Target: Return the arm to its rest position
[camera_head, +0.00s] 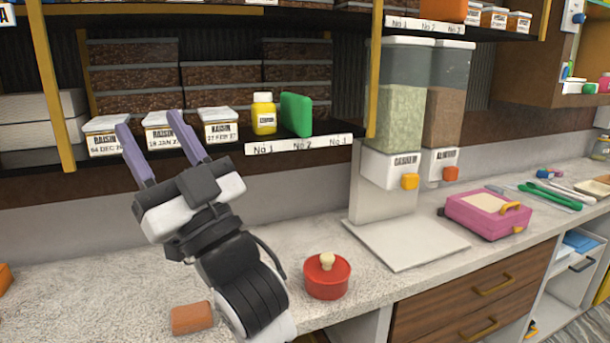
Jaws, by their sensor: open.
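My gripper (157,146) is raised above the counter, in the left half of the head view. Its two purple fingers point up toward the lower shelf, spread apart with nothing between them. The fingertips appear in front of the raisin tubs; whether they touch the tubs or shelf edge cannot be told. My arm comes up from the bottom of the picture and hides part of the counter.
The lower shelf (300,144) bears raisin tubs (218,125), a yellow jar (264,113) and a green block (296,115). A red lidded pot (327,276) and a brown-orange piece (192,317) lie near my arm. Dispensers (390,120) and a pink case (486,214) stand right.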

